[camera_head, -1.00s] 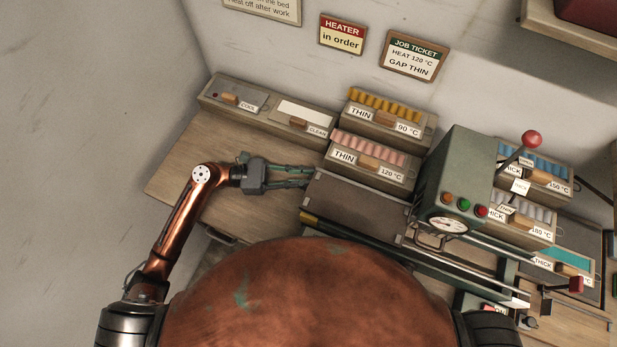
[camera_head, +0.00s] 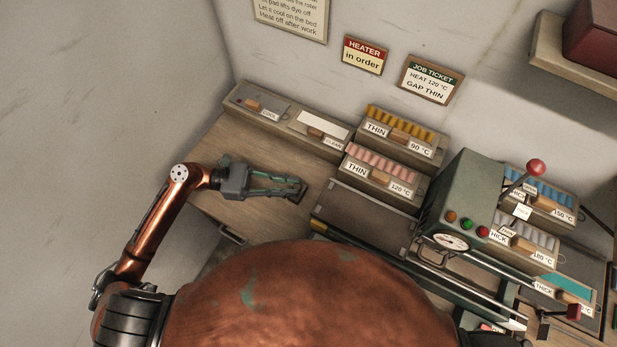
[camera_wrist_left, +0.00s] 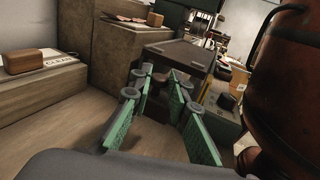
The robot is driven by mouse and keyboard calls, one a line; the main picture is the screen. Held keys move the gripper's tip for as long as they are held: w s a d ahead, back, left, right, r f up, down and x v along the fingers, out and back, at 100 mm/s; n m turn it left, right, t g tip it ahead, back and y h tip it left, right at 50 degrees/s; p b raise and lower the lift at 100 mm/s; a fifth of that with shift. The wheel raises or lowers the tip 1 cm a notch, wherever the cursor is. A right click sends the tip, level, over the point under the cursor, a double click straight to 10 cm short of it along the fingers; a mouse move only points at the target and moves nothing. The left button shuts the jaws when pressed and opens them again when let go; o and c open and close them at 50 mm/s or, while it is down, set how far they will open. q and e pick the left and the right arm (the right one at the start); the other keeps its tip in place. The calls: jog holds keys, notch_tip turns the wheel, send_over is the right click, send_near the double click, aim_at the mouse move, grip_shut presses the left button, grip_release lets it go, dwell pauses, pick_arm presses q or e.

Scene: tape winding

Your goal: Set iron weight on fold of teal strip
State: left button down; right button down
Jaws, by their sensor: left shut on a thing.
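My left gripper (camera_head: 290,187) is over the wooden counter, left of the flat press bed. A small dark block (camera_head: 298,196), which looks like the iron weight, is at its fingertips. In the left wrist view the green fingers of my left gripper (camera_wrist_left: 160,83) are closed in around a dark thing, partly hidden by them. A teal patch (camera_head: 568,286) shows at the far right beside a THICK label; I cannot tell whether it is the teal strip. No fold is clear. My right gripper is not in view.
The flat dark press bed (camera_head: 362,208) lies right of my left gripper, with the green press box (camera_head: 462,190) beyond it. Labelled trays of rollers (camera_head: 385,170) stand behind. The wooden counter (camera_head: 235,150) has free room at left. My rounded body hides the front.

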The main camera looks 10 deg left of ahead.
pick_arm(q)
jog(key=s+a+p, duration=0.1)
jog(key=s+a, duration=0.4)
jog(key=a, duration=0.5)
jog(key=w+a+r+n+t+y, duration=0.1)
jog(key=w+r+n+t+y, duration=0.2)
jog(key=w+n+t, duration=0.4)
jog(key=shift+w+a+r+t, duration=0.2)
jog(key=shift+w+a+t, duration=0.1)
jog(key=shift+w+t, duration=1.5)
